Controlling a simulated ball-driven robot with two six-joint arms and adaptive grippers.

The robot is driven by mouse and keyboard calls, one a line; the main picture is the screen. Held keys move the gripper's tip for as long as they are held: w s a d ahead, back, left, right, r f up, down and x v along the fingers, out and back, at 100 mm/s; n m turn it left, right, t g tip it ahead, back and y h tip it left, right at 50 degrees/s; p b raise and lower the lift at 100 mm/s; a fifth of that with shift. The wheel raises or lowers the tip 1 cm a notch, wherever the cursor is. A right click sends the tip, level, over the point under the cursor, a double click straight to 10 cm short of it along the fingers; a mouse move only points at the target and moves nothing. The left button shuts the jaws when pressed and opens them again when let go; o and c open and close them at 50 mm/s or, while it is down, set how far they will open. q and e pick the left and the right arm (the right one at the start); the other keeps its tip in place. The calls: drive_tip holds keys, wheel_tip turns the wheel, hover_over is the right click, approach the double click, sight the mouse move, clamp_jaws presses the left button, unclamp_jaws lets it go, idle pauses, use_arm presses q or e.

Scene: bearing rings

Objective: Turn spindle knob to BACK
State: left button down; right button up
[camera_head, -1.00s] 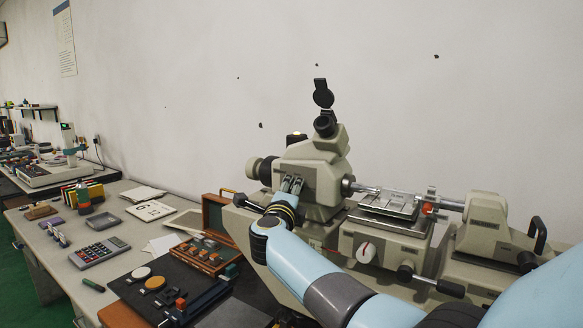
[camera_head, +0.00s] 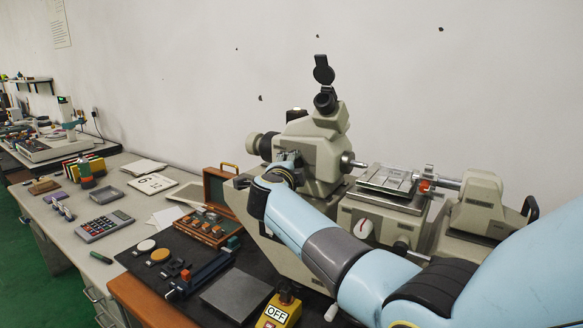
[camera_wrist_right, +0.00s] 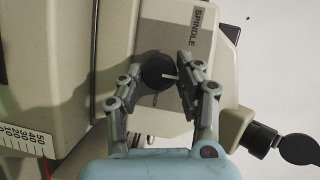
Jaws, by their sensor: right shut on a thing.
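In the head view my right gripper (camera_head: 286,160) is at the machine's head (camera_head: 318,160), and the knob is hidden there. My left gripper is not in view.
A measuring stage (camera_head: 390,185) stands right of the machine head. A black eyepiece (camera_head: 326,101) rises above. On the bench lie a wooden case (camera_head: 216,190), a calculator (camera_head: 104,225) and a yellow OFF box (camera_head: 279,311). My right arm crosses in front of the machine.

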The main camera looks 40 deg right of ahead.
drive_tip(key=shift+f, duration=0.1)
drive_tip(key=o, duration=1.1)
drive_tip(key=shift+o, duration=0.2)
drive_tip(key=v, duration=0.7)
drive_tip(key=shift+a, duration=0.3)
drive_tip(key=shift+s, duration=0.15)
